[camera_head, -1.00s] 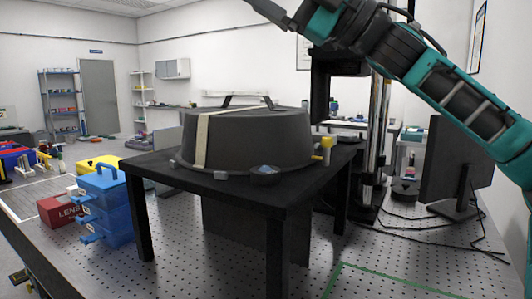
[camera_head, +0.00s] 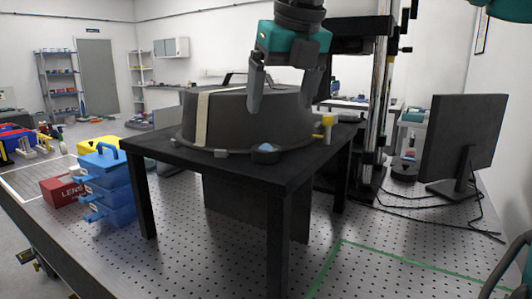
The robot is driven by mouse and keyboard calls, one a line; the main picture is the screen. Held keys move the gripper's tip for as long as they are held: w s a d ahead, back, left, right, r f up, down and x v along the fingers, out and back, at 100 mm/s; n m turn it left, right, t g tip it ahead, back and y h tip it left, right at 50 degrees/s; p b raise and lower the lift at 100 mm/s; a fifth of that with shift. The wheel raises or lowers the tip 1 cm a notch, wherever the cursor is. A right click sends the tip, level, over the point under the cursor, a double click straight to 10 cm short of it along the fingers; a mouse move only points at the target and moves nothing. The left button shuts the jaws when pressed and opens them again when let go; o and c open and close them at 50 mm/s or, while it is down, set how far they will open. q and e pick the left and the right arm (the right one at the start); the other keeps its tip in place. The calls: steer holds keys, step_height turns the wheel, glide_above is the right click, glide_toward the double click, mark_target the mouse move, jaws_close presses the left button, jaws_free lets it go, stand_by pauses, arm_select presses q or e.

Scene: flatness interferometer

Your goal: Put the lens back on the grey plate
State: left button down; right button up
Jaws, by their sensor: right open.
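My right gripper (camera_head: 279,108) comes down from the top with its two dark fingers apart and empty. In the picture it overlaps the upper front of a large dark round housing (camera_head: 240,122) with a pale strap. A small dark round holder with a bluish, glassy top (camera_head: 265,148) sits at the housing's front rim, below the fingers; this may be the lens, but it is too small to be sure. The fingers are apart from it. I cannot make out a grey plate for certain. My left gripper is not in view.
The housing stands on a black table (camera_head: 215,168). A yellow-topped post (camera_head: 327,127) rises right of the holder. Blue stacked boxes (camera_head: 108,188) and a red box (camera_head: 62,190) stand left. A monitor (camera_head: 466,140) and cables stand right. The perforated bench (camera_head: 400,245) is clear at front right.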

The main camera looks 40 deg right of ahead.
mark_target(268, 147)
steer(key=x, duration=0.4)
steer(key=shift+w, duration=0.1)
steer(key=x, duration=0.5)
steer(key=shift+a+f, duration=0.3)
steer(key=shift+f, duration=0.05)
steer(key=shift+r, duration=0.1)
steer(key=c, duration=1.3)
